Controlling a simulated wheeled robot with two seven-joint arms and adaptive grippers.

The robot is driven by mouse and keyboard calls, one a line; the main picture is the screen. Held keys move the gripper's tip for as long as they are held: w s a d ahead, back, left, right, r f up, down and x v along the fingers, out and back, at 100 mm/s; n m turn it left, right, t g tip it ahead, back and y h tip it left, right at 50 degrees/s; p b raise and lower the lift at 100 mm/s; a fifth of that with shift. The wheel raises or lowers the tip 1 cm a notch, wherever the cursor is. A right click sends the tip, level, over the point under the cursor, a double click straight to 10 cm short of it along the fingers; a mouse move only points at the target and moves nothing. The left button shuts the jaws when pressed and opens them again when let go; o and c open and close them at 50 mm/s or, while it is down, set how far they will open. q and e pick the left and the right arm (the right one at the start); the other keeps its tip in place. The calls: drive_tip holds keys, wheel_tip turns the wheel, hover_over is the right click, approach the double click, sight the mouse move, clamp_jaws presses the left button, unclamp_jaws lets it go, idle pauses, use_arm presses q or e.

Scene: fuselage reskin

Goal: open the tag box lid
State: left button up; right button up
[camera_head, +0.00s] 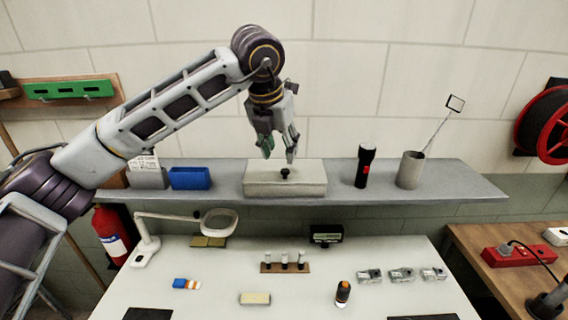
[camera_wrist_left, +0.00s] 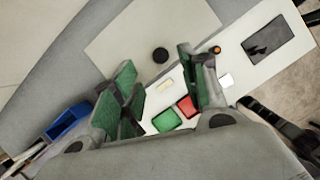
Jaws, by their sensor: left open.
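The tag box (camera_head: 262,180) is a pale beige box on the grey wall shelf, with its lid shut. A small black knob (camera_head: 285,172) stands on the middle of the lid. In the left wrist view the pale lid (camera_wrist_left: 120,42) fills the upper middle, and the round dark knob (camera_wrist_left: 160,55) shows just beyond and between the finger tips. My left gripper (camera_head: 278,154) points down above the lid, with its green-padded fingers apart and empty. It is a little above the knob and appears not to touch it. My right gripper is not in view.
On the shelf, a blue bin (camera_head: 190,179) stands left of the box; a black flashlight (camera_head: 364,166) and a grey cup (camera_head: 410,170) holding an inspection mirror stand right. The white table (camera_head: 215,285) below holds a magnifier lamp (camera_head: 146,245) and several small parts.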

sight(285, 170)
use_arm(q)
drive_tip(key=shift+p+x, duration=0.75)
drive_tip(key=shift+x, duration=2.75)
drive_tip(key=shift+c, duration=0.3)
clamp_jaws()
